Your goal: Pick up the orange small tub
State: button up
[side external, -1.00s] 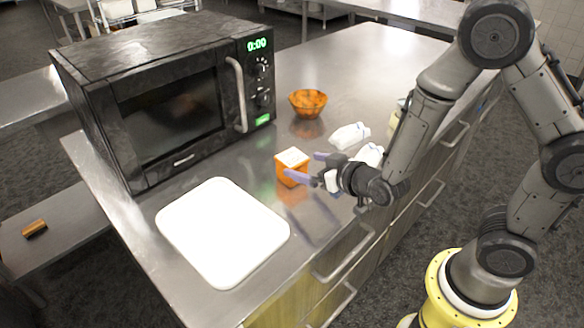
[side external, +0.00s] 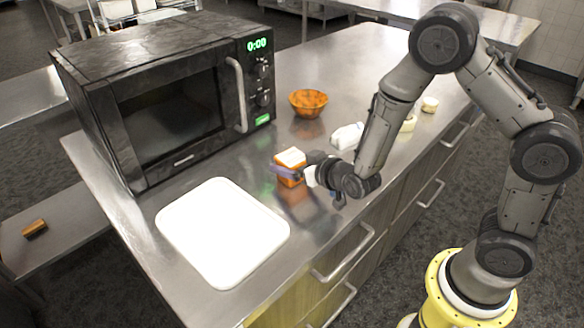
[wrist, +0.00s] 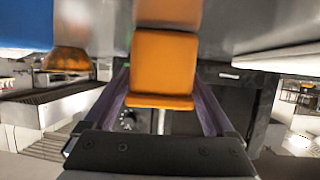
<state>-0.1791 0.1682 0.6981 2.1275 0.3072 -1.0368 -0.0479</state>
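The orange small tub (side external: 288,178) with a whitish top stands on the steel counter in front of the microwave. My gripper (side external: 284,170) is low over the counter, with its purple fingers around the tub; the near finger covers part of the tub's side. In the wrist view the tub (wrist: 165,65) is centred between the two spread fingers (wrist: 162,100), one on each side. The fingers look open. Contact between the fingers and the tub cannot be made out.
A black microwave (side external: 165,110) stands behind and left of the tub. A white cutting board (side external: 222,235) lies at the front left. An orange bowl (side external: 308,103) is farther back. A white item (side external: 347,136) lies close to my gripper on the right.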

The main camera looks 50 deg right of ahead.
jog(key=c, duration=1.2)
jog(key=shift+r, duration=0.2)
